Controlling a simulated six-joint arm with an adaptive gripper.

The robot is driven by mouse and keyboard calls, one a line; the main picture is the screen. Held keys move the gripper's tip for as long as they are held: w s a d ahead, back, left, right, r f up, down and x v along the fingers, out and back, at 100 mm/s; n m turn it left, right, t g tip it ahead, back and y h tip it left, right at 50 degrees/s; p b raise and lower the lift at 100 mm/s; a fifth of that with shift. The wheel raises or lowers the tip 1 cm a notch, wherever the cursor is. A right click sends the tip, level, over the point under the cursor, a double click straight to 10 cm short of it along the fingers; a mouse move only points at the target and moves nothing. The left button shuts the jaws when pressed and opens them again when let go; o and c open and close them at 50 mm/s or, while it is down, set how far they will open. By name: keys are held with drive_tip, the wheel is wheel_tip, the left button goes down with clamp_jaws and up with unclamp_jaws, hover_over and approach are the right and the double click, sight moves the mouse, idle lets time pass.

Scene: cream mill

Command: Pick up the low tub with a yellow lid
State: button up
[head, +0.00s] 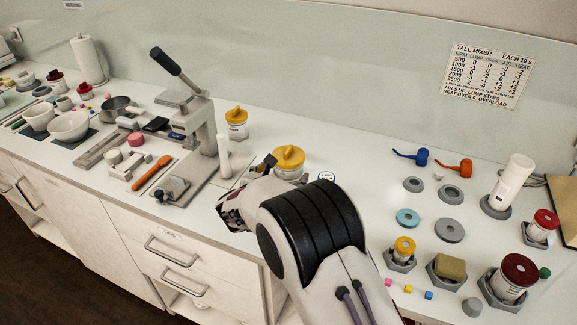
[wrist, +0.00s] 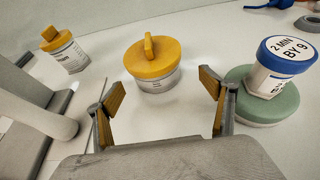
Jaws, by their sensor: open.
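The low tub with a yellow lid (head: 289,160) stands on the counter, partly hidden behind my arm in the head view. In the wrist view the tub (wrist: 152,68) is upright, with a white body and a wide yellow lid with a raised grip bar. My gripper (wrist: 161,85) is open and empty, its yellow-padded fingers spread left and right on the near side of the tub. The tub appears between and beyond the fingertips, with no clear contact. In the head view my gripper (head: 243,188) is left of and nearer than the tub, partly hidden by my wrist.
A taller yellow-lidded jar (wrist: 66,52) stands left of the tub. A blue-topped white container (wrist: 272,75) on a green round base (wrist: 255,108) is close to the right finger. A lever press (head: 195,125) stands left. Bare counter surrounds the tub.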

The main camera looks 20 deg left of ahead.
drive_tip(key=shift+a+x, duration=0.25)
drive_tip(key=shift+x, duration=2.3)
drive_tip(key=shift+a+r, duration=0.1)
drive_tip(key=shift+r, duration=0.05)
drive_tip(key=shift+c, duration=0.4)
drive_tip(key=shift+w, duration=0.1)
drive_tip(key=c, duration=1.3)
